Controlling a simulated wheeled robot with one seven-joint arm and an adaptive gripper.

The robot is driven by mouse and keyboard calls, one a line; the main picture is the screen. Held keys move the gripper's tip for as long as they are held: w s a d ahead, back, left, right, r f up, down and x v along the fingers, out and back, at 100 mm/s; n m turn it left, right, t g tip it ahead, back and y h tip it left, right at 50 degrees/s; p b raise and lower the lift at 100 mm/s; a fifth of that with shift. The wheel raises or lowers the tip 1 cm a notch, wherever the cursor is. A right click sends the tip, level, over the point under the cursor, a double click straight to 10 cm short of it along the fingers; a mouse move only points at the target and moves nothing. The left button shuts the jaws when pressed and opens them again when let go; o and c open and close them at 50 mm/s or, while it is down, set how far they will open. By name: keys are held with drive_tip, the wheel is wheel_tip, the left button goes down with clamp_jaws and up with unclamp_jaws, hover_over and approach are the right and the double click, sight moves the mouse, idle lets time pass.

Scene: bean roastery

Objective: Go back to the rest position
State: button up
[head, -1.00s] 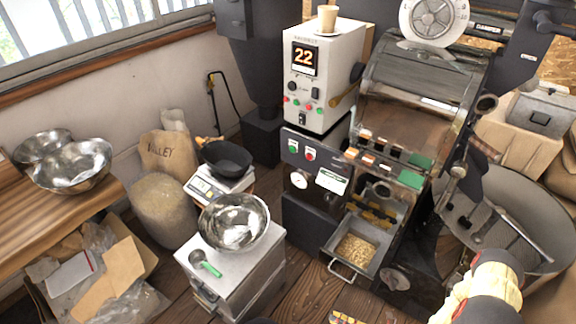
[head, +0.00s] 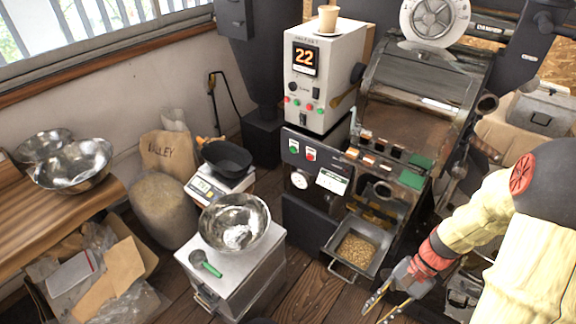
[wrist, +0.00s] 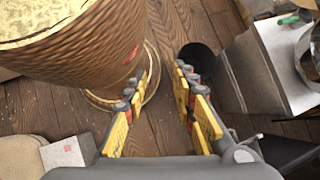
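My gripper (head: 386,304) hangs at the lower right in the head view, below and right of the bean drawer, with its fingers apart. In the wrist view my gripper (wrist: 163,105) is open, its yellow-padded fingers spread with only wooden floor between them. It holds nothing. My arm, in a cream sleeve, comes in from the right edge of the head view.
The roaster's open drawer (head: 336,259) holds beans. A steel bowl (head: 214,217) and a green-handled scoop (head: 205,264) sit on a metal cabinet (head: 251,283). A large ribbed barrel-like thing (wrist: 100,62) stands close left in the wrist view. Floor (head: 308,296) beside the cabinet is bare.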

drive_tip(key=a+r+n+t+h, duration=0.1)
drive_tip(key=r+n+t+h, duration=0.1)
drive_tip(key=r, duration=0.7)
drive_tip(key=s+a+r+n+t+h, duration=0.1)
drive_tip(key=r+n+t, duration=0.3)
drive_tip(key=r, duration=0.5)
drive_tip(key=a+r+n+t+h, duration=0.3)
drive_tip(key=r+n, duration=0.1)
drive_tip(key=r, duration=0.6)
drive_tip(key=shift+s, duration=0.3)
